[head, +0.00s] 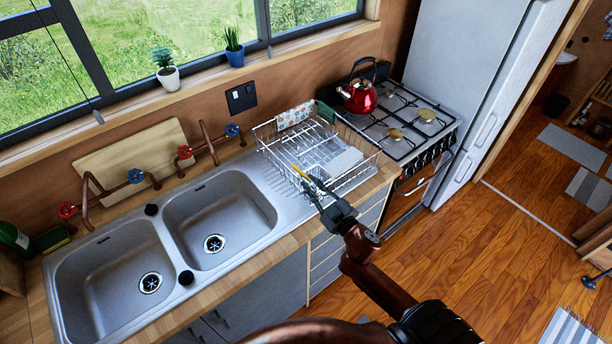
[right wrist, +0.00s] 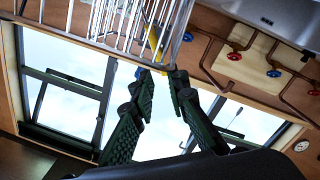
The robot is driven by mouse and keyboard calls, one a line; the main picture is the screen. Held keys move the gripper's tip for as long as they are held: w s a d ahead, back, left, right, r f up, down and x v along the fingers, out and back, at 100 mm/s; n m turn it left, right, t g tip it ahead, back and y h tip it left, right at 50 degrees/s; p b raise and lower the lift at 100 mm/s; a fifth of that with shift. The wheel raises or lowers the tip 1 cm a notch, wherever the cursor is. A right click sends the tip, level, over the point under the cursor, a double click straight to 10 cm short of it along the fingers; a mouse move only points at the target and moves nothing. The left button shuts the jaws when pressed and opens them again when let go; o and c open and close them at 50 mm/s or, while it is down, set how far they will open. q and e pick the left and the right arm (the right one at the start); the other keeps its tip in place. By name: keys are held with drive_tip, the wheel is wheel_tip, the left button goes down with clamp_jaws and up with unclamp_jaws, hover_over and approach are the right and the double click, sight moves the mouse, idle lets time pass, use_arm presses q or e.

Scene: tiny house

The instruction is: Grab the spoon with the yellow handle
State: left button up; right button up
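The spoon's yellow handle (head: 300,172) shows at the front left of the wire dish rack (head: 345,184); the rest of the spoon I cannot make out. In the right wrist view the yellow handle (right wrist: 155,38) lies just beyond my fingertips, against the rack wires. My right gripper (head: 312,186) is at the rack's front edge, beside the handle. In the right wrist view my right gripper (right wrist: 160,74) has its two dark green fingers apart, with a gap between the tips and nothing visibly held. My left gripper is not in view.
A double sink (head: 185,250) with copper taps lies left of the rack. A gas stove (head: 405,125) with a red kettle (head: 360,97) stands to its right. A patterned cloth (head: 295,116) hangs at the rack's back. The wooden floor (head: 470,255) in front is clear.

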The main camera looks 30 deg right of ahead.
sight(300, 173)
drive_tip(key=w, duration=0.7)
drive_tip(key=shift+w+f, duration=0.2)
drive_tip(key=shift+w, duration=0.15)
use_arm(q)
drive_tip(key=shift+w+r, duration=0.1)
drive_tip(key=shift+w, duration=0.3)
use_arm(e)
drive_tip(key=shift+f, duration=0.1)
drive_tip(key=shift+c, duration=0.4)
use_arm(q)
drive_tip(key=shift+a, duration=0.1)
use_arm(e)
clamp_jaws()
